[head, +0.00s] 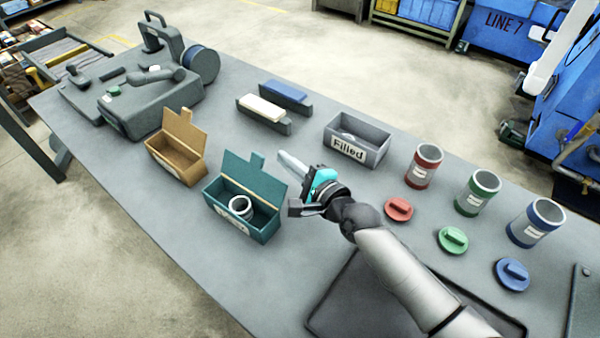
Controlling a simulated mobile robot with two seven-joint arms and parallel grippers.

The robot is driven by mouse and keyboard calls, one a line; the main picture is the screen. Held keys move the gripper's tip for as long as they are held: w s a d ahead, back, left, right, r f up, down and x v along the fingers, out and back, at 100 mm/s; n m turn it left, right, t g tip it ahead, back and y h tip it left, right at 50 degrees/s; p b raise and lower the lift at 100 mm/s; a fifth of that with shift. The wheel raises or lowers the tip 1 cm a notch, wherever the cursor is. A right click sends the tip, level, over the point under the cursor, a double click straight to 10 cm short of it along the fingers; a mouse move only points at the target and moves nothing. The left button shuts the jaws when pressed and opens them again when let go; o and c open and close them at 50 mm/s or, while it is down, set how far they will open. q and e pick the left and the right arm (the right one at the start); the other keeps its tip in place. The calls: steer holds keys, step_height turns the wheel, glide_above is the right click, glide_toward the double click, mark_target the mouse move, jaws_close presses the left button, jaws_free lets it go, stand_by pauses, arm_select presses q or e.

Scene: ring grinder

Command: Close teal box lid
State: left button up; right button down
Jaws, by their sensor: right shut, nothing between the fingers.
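The teal box (238,222) stands near the front edge of the table, left of centre. Its teal lid (254,174) is open and stands up along the box's back side. A pale ring (241,207) lies inside the box. My right gripper (293,208) is just right of the teal box, close to its right end, and it is shut and empty. I cannot tell whether it touches the box. My left gripper does not show.
A brown open box (178,155) stands left of the teal box. A grey bin marked "Filled" (347,152) is behind my right gripper. Red (423,168), green (477,195) and blue (534,223) canisters stand at right, their lids in front. A grinder (150,95) is far left.

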mark_target(254, 172)
steer(key=shift+x, duration=0.9)
arm_select(q)
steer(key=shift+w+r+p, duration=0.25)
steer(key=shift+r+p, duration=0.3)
steer(key=shift+p, duration=0.05)
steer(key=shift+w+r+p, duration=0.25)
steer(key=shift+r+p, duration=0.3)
steer(key=shift+p, duration=0.05)
arm_select(e)
steer(key=s+a+r, duration=0.1)
steer(key=s+r, duration=0.1)
steer(key=s, duration=0.1)
steer(key=shift+a, duration=0.4)
